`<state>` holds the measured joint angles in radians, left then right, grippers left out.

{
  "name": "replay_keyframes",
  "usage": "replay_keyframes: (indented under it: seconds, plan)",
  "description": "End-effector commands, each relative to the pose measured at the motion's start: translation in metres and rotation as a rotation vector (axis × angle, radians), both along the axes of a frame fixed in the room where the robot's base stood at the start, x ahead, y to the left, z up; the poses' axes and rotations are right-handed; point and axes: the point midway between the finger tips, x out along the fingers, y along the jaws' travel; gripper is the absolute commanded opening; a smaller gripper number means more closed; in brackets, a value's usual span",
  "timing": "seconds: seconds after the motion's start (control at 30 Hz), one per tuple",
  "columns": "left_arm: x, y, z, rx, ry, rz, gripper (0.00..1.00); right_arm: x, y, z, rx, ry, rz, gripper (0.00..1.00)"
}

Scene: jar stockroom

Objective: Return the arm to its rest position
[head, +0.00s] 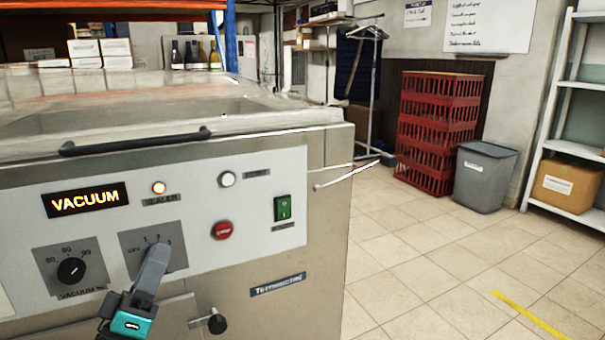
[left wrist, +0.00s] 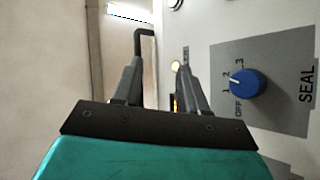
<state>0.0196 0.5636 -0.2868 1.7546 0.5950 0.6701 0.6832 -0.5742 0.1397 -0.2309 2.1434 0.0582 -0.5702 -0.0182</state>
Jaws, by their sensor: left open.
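My left gripper (head: 158,255) is in front of the vacuum machine's control panel (head: 255,190), over the small plate marked OFF, 1, 2, 3. In the left wrist view my gripper (left wrist: 157,78) is open, with nothing between its two dark fingers. A blue SEAL knob (left wrist: 247,83) sits right of the fingers, apart from them. Its white mark points towards the 1 and 2; I cannot tell which exactly. In the head view the gripper hides that knob. My right gripper is not in view.
The panel carries a black vacuum dial (head: 71,270), a red button (head: 222,230) and a green switch (head: 284,208). A dark handle (head: 135,142) juts from the lid. Red crates (head: 437,130) and a grey bin (head: 484,178) stand behind. The tiled floor on the right is clear.

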Motion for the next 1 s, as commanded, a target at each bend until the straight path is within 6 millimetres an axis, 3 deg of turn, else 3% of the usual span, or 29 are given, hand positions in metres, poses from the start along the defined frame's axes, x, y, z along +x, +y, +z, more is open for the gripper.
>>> replay_keyframes:
  seconds: [0.03, 0.1, 0.3, 0.4, 0.6, 0.67, 0.7, 0.83, 0.9, 1.0]
  plan:
    - [-0.006, -0.021, -0.028, 0.066, 0.095, 0.015, 0.42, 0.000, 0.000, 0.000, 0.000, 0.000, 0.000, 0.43]
    - [-0.016, -0.047, -0.062, 0.187, 0.219, 0.038, 0.42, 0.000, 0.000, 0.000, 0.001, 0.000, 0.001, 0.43]
    - [-0.062, -0.098, -0.153, 0.553, 0.543, 0.074, 0.42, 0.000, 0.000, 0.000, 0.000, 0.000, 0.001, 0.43]
    - [-0.090, -0.110, -0.187, 0.720, 0.677, 0.073, 0.42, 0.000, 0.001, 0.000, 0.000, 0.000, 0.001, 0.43]
    - [-0.148, -0.117, -0.237, 1.004, 0.906, 0.038, 0.42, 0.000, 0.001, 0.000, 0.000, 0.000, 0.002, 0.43]
    - [-0.166, -0.116, -0.248, 1.079, 0.971, 0.021, 0.42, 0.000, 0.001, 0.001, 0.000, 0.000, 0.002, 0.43]
    - [-0.161, -0.113, -0.227, 1.075, 0.957, 0.032, 0.42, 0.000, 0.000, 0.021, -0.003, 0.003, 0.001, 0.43]
    - [-0.163, -0.108, -0.206, 1.078, 0.961, 0.047, 0.42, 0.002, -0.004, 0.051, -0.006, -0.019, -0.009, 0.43]
    - [-0.164, -0.104, -0.194, 1.080, 0.964, 0.054, 0.42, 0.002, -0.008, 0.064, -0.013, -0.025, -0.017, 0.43]
    - [-0.166, -0.099, -0.173, 1.085, 0.970, 0.066, 0.42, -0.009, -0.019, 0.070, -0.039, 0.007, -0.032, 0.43]
